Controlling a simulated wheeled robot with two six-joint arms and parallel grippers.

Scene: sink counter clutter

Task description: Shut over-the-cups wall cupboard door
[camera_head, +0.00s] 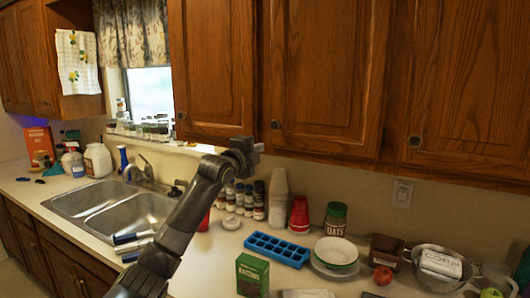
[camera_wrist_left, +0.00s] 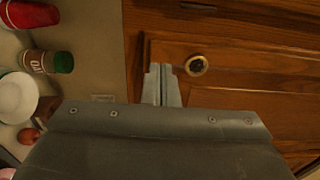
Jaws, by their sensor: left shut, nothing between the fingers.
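The wooden cupboard door (camera_head: 318,75) above the cups hangs in the middle of the head view, with a round knob (camera_head: 275,124) near its lower left corner. It looks flush with the cupboard front; a small gap cannot be ruled out. My left gripper (camera_head: 252,150) is shut and empty, just below and left of that knob in the head view. In the wrist view the closed fingertips (camera_wrist_left: 164,72) lie over the door's lower edge, beside the brass knob (camera_wrist_left: 196,65) without gripping it. Contact with the door cannot be told. My right gripper is out of view.
Below stand white cups (camera_head: 278,195), red cups (camera_head: 299,214), an oats jar (camera_head: 336,218) and a blue ice tray (camera_head: 276,249). A neighbouring door (camera_head: 470,90) is on the right, another (camera_head: 213,65) on the left. The double sink (camera_head: 100,205) is at left.

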